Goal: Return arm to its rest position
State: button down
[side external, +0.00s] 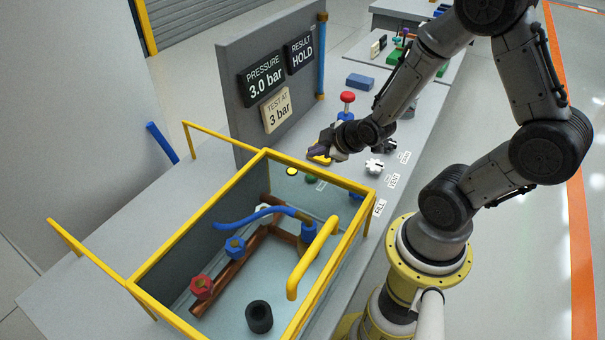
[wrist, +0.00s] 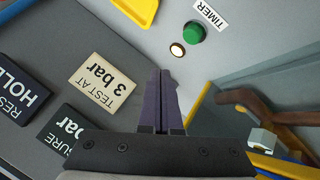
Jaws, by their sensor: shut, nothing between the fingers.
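My gripper (side external: 318,153) is over the bench near the right end of the yellow-framed tank (side external: 207,182), in front of the grey panel. In the wrist view its two dark fingers (wrist: 162,100) are together with nothing between them. A green button (wrist: 194,33) and a small pale lamp (wrist: 177,49) beside it, near a TIMER label (wrist: 209,12), lie beyond the fingertips. In the side view the lamp glows yellow (side external: 292,171). The fingertips stand apart from the button in the wrist view.
The panel (side external: 236,95) carries signs reading PRESSURE 3.0 bar (side external: 263,79), RESULT HOLD (side external: 300,53) and TEST AT 3 bar (side external: 276,109). A red-topped post (side external: 347,98) and a white valve knob (side external: 374,166) stand close to my wrist. The tank holds copper pipes (side external: 228,266) and a blue hose (side external: 240,217).

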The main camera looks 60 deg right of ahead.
jog(key=w+a+r+n+t, duration=0.1)
jog(key=w+a+r+t, duration=0.2)
jog(key=r, duration=0.8)
jog(key=s+a+r+m+y, duration=0.15)
jog(key=s+a+r, duration=0.3)
jog(key=r, duration=0.45)
jog(key=s+a+f+m+g, duration=0.1)
jog(key=s+m+g, duration=0.1)
jog(key=s, duration=0.5)
jog(key=s+a+f+m+g+y, duration=0.1)
jog(key=s+a+m+g, duration=0.1)
jog(key=s, duration=0.5)
jog(key=shift+m+g, duration=0.45)
jog(key=shift+g, duration=0.65)
